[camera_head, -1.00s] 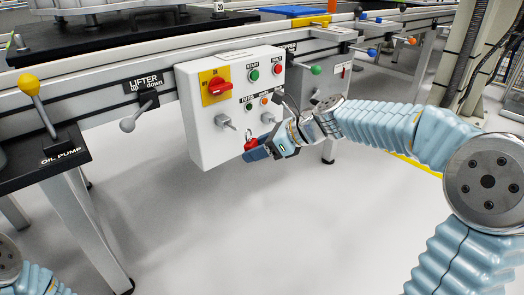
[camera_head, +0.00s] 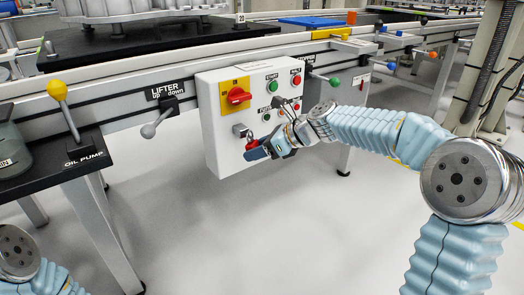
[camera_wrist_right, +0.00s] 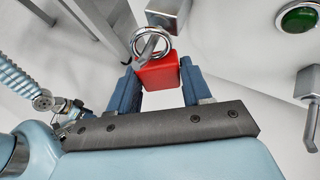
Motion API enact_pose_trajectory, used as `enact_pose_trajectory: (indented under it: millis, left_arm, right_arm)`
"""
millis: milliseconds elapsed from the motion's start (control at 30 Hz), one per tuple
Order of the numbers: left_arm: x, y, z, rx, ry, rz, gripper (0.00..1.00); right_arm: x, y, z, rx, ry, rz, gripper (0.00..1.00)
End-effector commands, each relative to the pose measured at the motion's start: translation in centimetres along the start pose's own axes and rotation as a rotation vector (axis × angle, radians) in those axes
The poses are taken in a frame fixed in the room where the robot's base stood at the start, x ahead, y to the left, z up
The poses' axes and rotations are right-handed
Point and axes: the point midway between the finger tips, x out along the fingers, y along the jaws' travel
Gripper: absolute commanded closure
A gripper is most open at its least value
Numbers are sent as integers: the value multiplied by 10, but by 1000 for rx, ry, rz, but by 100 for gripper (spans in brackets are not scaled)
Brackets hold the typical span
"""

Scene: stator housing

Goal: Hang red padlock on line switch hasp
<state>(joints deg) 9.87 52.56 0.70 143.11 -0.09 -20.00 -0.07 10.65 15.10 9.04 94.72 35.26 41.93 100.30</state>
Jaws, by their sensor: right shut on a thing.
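My right gripper (camera_head: 262,151) is shut on the red padlock (camera_head: 252,145) in front of the white control box (camera_head: 222,155). In the right wrist view the padlock body (camera_wrist_right: 158,72) sits between the two blue fingers, its ring shackle (camera_wrist_right: 138,40) upward. The left hasp (camera_head: 240,131), below the red switch on its yellow plate (camera_head: 238,96), shows in the wrist view as a grey block (camera_wrist_right: 172,12) with a pin. The pin overlaps the ring's opening; I cannot tell if it passes through. My left gripper (camera_wrist_right: 72,110) seems to show small in the wrist view; its jaw state is unclear.
A second hasp (camera_wrist_right: 309,82) and a green button (camera_wrist_right: 299,18) are right of the padlock. Lifter lever (camera_head: 150,130) and yellow-knobbed oil pump lever (camera_head: 58,92) stick out at left. The floor below the box is clear.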

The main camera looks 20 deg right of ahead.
Motion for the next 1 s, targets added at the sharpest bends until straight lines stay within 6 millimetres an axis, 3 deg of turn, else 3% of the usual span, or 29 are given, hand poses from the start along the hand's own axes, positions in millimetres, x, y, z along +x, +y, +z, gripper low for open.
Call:
enact_pose_trajectory:
  millis: [700, 733, 900, 1000]
  left_arm:
    - [-2, 1, 0, 0, -1, 0, 62]
    - [-2, 1, 0, 0, -1, 0, 62]
    - [-2, 1, 0, 0, -1, 0, 62]
    - [-2, 1, 0, 0, -1, 0, 62]
  right_arm:
    - [5, -2, -4, 0, 1, -1, 85]
    - [5, -2, -4, 0, 1, -1, 50]
    - [5, -1, -4, 1, 1, -1, 24]
    - [5, -2, -4, 1, 1, -1, 22]
